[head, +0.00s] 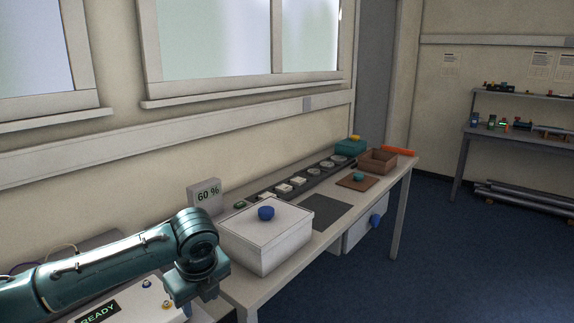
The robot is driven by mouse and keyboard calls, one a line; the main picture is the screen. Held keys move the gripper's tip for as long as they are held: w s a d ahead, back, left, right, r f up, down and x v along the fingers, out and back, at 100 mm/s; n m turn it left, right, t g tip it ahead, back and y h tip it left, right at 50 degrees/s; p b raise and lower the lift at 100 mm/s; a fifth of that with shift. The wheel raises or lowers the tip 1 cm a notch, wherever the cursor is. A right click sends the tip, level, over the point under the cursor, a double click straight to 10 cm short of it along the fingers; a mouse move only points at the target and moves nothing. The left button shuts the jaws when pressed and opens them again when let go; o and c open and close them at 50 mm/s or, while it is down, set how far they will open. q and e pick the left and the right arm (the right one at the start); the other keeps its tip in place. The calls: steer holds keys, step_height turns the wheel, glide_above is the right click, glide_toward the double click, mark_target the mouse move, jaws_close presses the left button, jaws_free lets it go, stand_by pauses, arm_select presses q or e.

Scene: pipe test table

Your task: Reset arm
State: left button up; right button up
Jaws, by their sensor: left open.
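My left arm reaches in from the left, teal and bent at the wrist. My left gripper (195,290) points down at the lower left, beside the white box (268,246) and above or beside a white panel (128,305) marked READY. It is open; I see nothing between its fingers. The panel is partly hidden by my arm. My right gripper is not in view.
The white box has a blue knob (266,213). Behind it stands a 60 % display (205,194). A dark mat (326,212), a brown tray (378,161) and a teal box (350,146) are further along the table.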

arm_select(q)
steer(key=s+d+f+n+t+h, duration=0.1)
steer(key=s+f+n+h, duration=0.15)
steer(key=f, duration=0.35)
steer(key=s+d+f+n+h, duration=0.1)
steer(key=s+f+n, duration=0.15)
steer(key=f, duration=0.25)
steer(key=s+d+f+n+t+h, duration=0.1)
steer(key=d+f+n+h, duration=0.1)
steer(key=f+n, duration=0.3)
steer(key=s+a+f+n+t+y, duration=0.1)
steer(key=s+a+f+n+t, duration=0.1)
steer(key=s+a+f+n, duration=0.35)
steer(key=s+a+f+n+t+y, duration=0.1)
steer(key=s+a+f+n+t, duration=0.15)
steer(key=s+a, duration=0.65)
steer(key=s+d+n+h, duration=0.1)
steer(key=d+n, duration=0.5)
steer(key=d, duration=0.6)
steer(key=shift+s, duration=0.6)
steer(key=shift+d+t, duration=0.1)
steer(key=shift+t, duration=0.15)
